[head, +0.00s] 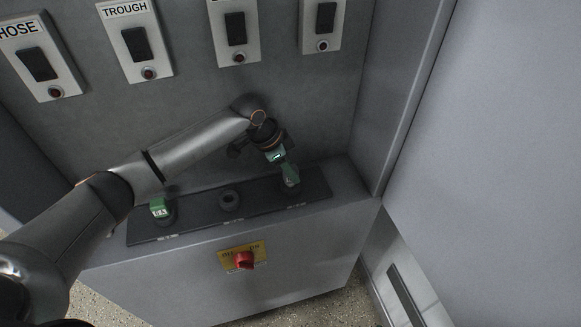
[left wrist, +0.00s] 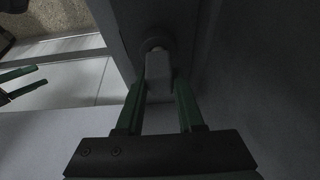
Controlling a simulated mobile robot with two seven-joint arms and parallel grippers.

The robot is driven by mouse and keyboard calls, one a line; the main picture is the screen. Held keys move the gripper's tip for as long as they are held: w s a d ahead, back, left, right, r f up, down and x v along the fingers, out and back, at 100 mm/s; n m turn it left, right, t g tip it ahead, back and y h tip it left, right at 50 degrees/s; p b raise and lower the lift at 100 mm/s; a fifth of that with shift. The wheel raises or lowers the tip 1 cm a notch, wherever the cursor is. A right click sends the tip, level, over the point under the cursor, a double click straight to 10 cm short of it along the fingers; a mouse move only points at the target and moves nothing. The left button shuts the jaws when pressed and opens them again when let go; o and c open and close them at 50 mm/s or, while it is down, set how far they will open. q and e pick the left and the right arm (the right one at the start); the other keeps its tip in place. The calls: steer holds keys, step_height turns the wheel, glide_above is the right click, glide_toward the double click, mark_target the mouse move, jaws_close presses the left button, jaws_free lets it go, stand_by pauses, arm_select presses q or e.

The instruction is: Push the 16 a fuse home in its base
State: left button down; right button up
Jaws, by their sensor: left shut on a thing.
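My left gripper (head: 288,172) reaches down to the right end of the dark fuse strip. It is shut on a fuse (left wrist: 158,72), which shows as a pale block between its green fingers in the left wrist view. The far end of this fuse meets a round base (left wrist: 155,43); how deep it sits is hidden. The fuse's rating cannot be read. Another green-topped fuse (head: 158,207) stands in the left base. The middle base (head: 229,200) is empty. The green fingers of my right gripper (left wrist: 36,78) show apart at the left wrist view's left edge, with nothing visible between them.
The strip (head: 195,217) lies on a grey cabinet ledge. A red rotary switch (head: 243,260) on a yellow plate is on the front face below. Several labelled switch plates (head: 135,40) line the back wall. A grey side wall (head: 405,90) rises close right of the gripper.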

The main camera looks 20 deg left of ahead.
arm_select(q)
steer(key=shift+f, duration=0.6)
steer(key=shift+c, duration=2.2)
jaws_free()
steer(key=v, duration=1.2)
steer(key=shift+r+b, duration=0.25)
steer(key=shift+b, duration=0.15)
steer(key=shift+s+a, duration=0.1)
